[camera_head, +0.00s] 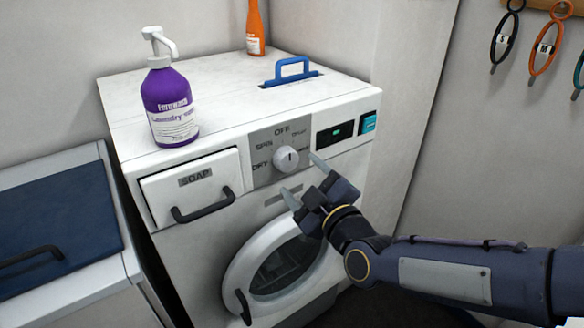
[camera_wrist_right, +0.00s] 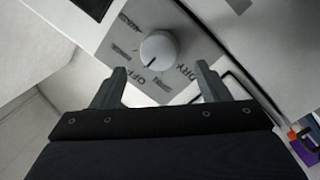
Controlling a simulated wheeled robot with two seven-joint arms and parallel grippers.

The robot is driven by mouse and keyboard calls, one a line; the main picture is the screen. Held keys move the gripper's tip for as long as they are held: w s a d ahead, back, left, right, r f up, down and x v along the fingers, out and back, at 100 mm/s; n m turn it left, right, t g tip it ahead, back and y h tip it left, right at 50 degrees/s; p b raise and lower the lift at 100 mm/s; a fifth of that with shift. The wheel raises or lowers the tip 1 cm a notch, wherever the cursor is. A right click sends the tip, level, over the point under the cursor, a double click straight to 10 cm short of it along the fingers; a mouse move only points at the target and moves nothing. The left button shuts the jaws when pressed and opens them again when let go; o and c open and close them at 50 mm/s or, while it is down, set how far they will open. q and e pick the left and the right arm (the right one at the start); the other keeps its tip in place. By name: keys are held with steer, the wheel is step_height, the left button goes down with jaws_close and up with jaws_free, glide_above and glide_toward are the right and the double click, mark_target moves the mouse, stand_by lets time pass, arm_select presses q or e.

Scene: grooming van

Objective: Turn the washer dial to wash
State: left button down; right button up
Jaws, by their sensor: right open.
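The washer dial (camera_head: 286,159) is a round white knob on a grey panel (camera_head: 263,176) on the washer front. Its dark mark points up, roughly toward OFF. SPIN and DRY are printed on its left; the lettering on the right is small and partly behind a fingertip. My right gripper (camera_head: 303,180) is open, just in front of the panel at the dial's lower right. In the right wrist view the dial (camera_wrist_right: 159,47) shows beyond and between the open fingertips (camera_wrist_right: 161,72), with nothing held. My left gripper is out of view.
The soap drawer (camera_head: 192,186) is left of the panel, a display (camera_head: 335,133) right. The round door (camera_head: 240,270) is below. A purple laundry bottle (camera_head: 170,103), a blue handle (camera_head: 291,70) and an orange bottle (camera_head: 255,30) are on top. A blue-lidded unit (camera_head: 60,220) stands left.

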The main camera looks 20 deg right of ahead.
mark_target(289, 163)
steer(key=x, duration=0.5)
steer(key=shift+w, duration=0.15)
steer(key=c, duration=1)
